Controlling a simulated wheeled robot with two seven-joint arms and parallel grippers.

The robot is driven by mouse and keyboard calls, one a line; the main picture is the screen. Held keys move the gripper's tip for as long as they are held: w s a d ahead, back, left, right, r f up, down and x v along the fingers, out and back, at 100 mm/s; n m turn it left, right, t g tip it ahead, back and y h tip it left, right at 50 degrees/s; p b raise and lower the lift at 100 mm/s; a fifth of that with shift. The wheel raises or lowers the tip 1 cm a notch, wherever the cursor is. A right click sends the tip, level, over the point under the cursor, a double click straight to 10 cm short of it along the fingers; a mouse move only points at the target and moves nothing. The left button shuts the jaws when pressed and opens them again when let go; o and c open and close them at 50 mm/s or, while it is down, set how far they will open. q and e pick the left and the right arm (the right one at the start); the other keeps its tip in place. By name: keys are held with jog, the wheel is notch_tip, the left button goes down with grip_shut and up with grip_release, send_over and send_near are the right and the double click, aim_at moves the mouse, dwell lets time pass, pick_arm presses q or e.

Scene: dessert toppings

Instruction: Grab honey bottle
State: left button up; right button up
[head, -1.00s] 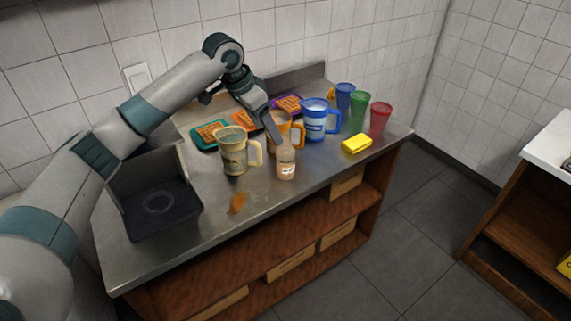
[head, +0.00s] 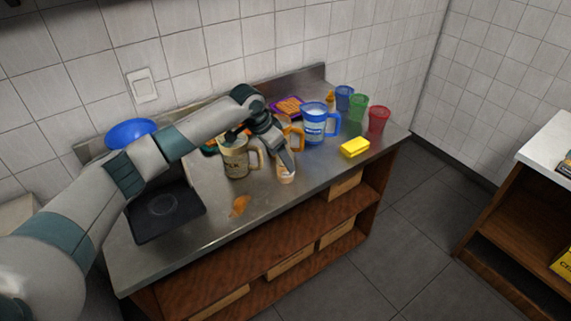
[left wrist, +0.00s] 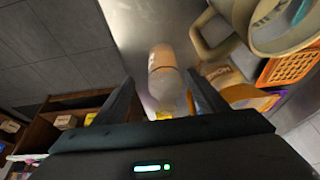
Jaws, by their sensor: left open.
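A pale, translucent bottle (head: 285,178) with a tan tint and a white label stands near the counter's front edge. I take it as the honey bottle. My left gripper (head: 285,160) reaches down over it and hides its upper part in the head view. In the left wrist view the bottle (left wrist: 162,68) lies ahead, between the lines of my left gripper's two open fingers (left wrist: 160,88). The fingers are apart and not closed on it; contact cannot be told. My right gripper is in neither view.
A beige mug (head: 234,158) stands left of the bottle, an orange-handled mug (head: 294,137) close behind. A blue mug (head: 313,124), yellow sponge (head: 355,147) and coloured cups (head: 358,108) are to the right. A brown spill (head: 239,205) and black tray (head: 165,212) lie left.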

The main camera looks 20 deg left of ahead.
pick_arm(q)
jog(key=shift+w+d+f, duration=0.1)
jog(key=shift+w+f, duration=0.05)
jog(key=shift+f, duration=0.3)
jog(key=shift+w+d+f+p, duration=0.1)
jog(key=shift+w+f+p, duration=0.3)
jog(key=shift+f+p, duration=0.25)
jog(key=p+x, duration=0.1)
jog(key=x, duration=0.1)
jog(key=shift+w+f, duration=0.25)
jog(key=shift+w+f+p, duration=0.15)
jog(key=shift+f+p, duration=0.2)
jog(key=shift+f, duration=0.2)
jog(key=shift+c, duration=0.2)
jog(key=c, duration=1.2)
